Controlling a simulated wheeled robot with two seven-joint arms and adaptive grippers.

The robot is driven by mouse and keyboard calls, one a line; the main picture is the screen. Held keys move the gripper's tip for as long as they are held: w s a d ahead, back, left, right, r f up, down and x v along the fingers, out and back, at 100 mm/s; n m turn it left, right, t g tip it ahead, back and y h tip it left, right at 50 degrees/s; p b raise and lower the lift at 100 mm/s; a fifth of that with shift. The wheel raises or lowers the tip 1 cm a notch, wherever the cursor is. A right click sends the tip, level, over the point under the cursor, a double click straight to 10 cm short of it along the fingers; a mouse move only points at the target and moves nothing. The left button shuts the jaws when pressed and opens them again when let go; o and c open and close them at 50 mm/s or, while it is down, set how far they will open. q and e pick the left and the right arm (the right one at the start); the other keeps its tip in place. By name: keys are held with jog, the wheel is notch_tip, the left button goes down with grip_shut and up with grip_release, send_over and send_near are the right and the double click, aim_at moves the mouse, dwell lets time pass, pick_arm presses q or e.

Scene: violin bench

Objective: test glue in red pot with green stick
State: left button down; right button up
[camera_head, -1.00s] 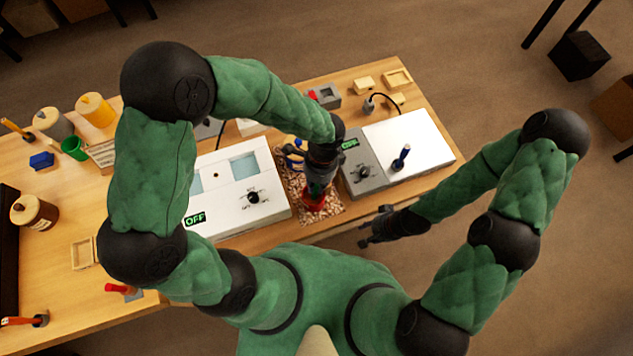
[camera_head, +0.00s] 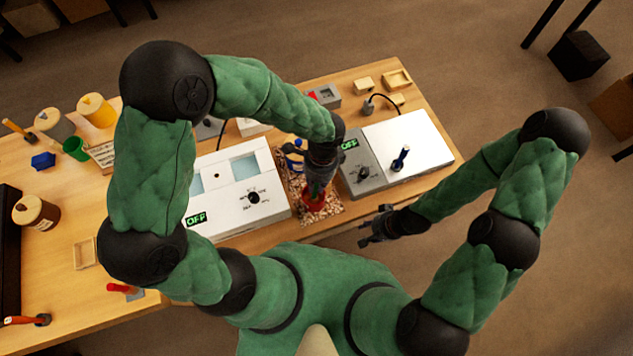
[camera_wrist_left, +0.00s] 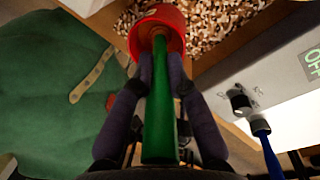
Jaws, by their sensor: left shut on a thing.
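My left gripper (camera_head: 318,186) is shut on the green stick (camera_wrist_left: 158,105), which runs between its fingers in the left wrist view. The red pot (camera_head: 313,203) stands on a speckled mat below this gripper, and it also shows at the top of the left wrist view (camera_wrist_left: 174,20). The far end of the stick reaches into the mouth of the pot; how deep it sits and the glue inside are hidden. My right gripper (camera_head: 376,228) is empty and looks open, off the front edge of the bench.
A white OFF-marked device (camera_head: 225,195) stands left of the mat (camera_head: 330,207). A grey and white OFF-marked device with a blue-handled tool (camera_head: 401,158) stands to its right. Jars and a green cup (camera_head: 75,149) stand far left.

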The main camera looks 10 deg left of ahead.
pick_arm(q)
jog(key=shift+r+p, duration=4.95)
jog(key=shift+r, duration=1.1)
jog(key=shift+f, duration=0.1)
